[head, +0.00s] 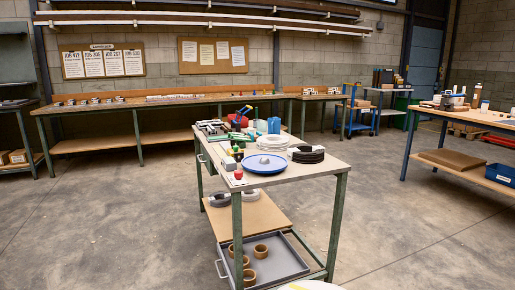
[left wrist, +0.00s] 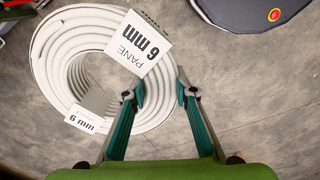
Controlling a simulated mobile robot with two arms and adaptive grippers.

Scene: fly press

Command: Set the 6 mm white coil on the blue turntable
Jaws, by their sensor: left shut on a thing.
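The white coil (left wrist: 62,58) with two tags reading 6 mm fills the upper left of the left wrist view. My left gripper (left wrist: 160,85) is shut on the coil's ring, one finger over the ring and the other at its outer edge. Concrete floor shows below the coil. The blue turntable (head: 258,167) lies on the bench top in the head view, with a small grey piece at its middle and no coil on it. Neither gripper can be made out in the head view; my right gripper is in neither view.
Beside the turntable are a stack of white rings (head: 272,142) and a black coil (head: 310,155). Small items and tools crowd the bench's left and back. More coils (head: 248,192) and a grey tray (head: 285,262) sit below. Open floor (head: 415,220) lies to the right.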

